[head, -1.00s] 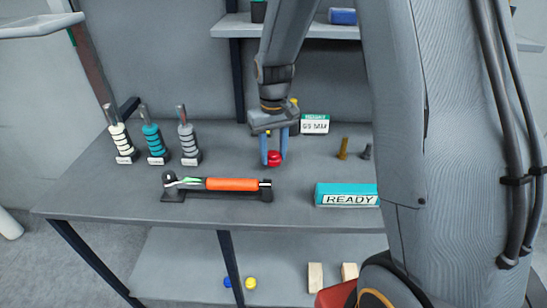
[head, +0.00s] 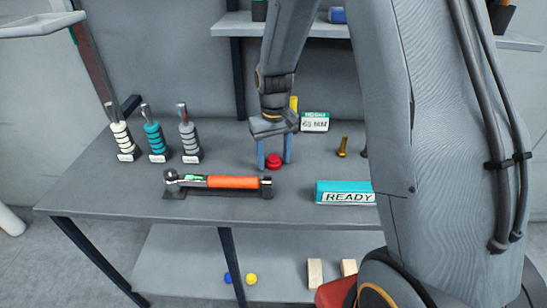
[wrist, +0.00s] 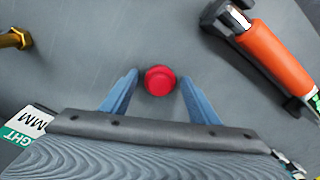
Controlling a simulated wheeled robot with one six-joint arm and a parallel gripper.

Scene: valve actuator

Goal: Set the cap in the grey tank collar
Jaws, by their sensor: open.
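A round red cap (head: 274,161) lies on the grey bench. It also shows in the wrist view (wrist: 159,80). My gripper (head: 275,164) is open above the bench, with one blue finger on each side of the cap. In the wrist view, my gripper (wrist: 160,88) shows gaps between the cap and both fingers. I cannot make out a grey tank collar for certain in either view.
Three ring-stacked posts, white (head: 122,137), teal (head: 154,137) and grey (head: 189,137), stand at left. An orange-handled tool (head: 240,182) rests on a black cradle in front. A teal READY block (head: 345,192) is at right. A green-and-white sign (head: 314,121) stands behind.

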